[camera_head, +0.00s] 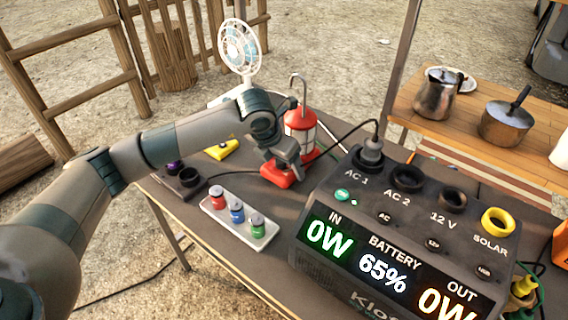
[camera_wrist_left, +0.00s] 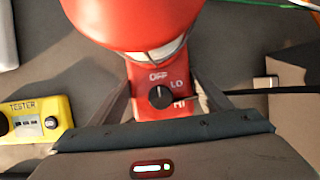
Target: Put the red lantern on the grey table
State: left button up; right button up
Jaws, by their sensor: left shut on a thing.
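The red lantern (camera_head: 301,118) has a red cap, a pale lamp body, a hook on top and a red base. It is upright at the far side of the grey table (camera_head: 240,192). My left gripper (camera_head: 286,160) is shut on the lantern's red base, with a finger on each side of it. In the left wrist view, the lantern (camera_wrist_left: 140,20) fills the top, and its OFF/LO/HI dial lies between the fingers (camera_wrist_left: 162,100). I cannot tell whether the base touches the table. My right gripper is out of view.
A power station (camera_head: 400,235) stands close on the right, with a black cable from its AC 1 socket. A tray (camera_head: 215,208) of small jars, a yellow tester (camera_head: 222,149) and a white fan (camera_head: 240,50) are nearby. A wooden table (camera_head: 480,150) carries pots.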

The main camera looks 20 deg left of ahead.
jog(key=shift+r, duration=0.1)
pick_arm(q)
jog(key=o, duration=1.6)
jog(key=shift+c, duration=0.2)
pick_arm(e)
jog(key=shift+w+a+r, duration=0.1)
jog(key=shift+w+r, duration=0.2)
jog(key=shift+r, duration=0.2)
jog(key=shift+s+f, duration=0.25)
